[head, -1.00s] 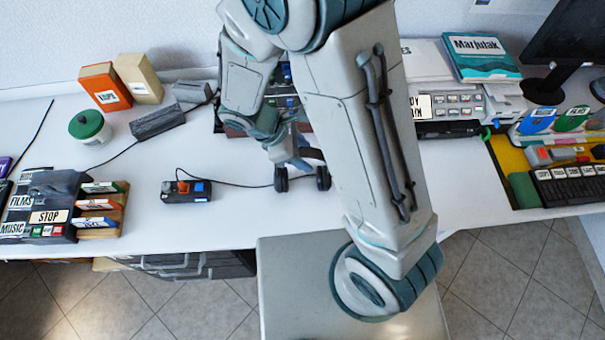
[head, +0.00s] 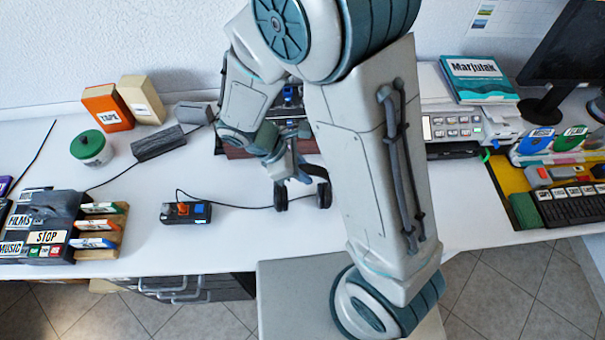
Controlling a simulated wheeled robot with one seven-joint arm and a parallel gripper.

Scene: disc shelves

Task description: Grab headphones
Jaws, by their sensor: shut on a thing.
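The headphones show as two dark ear cups (head: 281,195) hanging side by side below my gripper (head: 299,172), over the middle of the white desk. My gripper is shut on the headphones near their band. The fingers and most of the band are small and partly hidden by my arm, so the exact grip is hard to see. I cannot tell how far the cups are from the desk top.
A dark cable runs from a small control box (head: 186,212) toward the headphones. A labelled stand (head: 45,228) is at the left, with a green-lidded jar (head: 91,148) behind it. A printer (head: 455,127) and yellow tray (head: 505,172) stand right. The front middle of the desk is clear.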

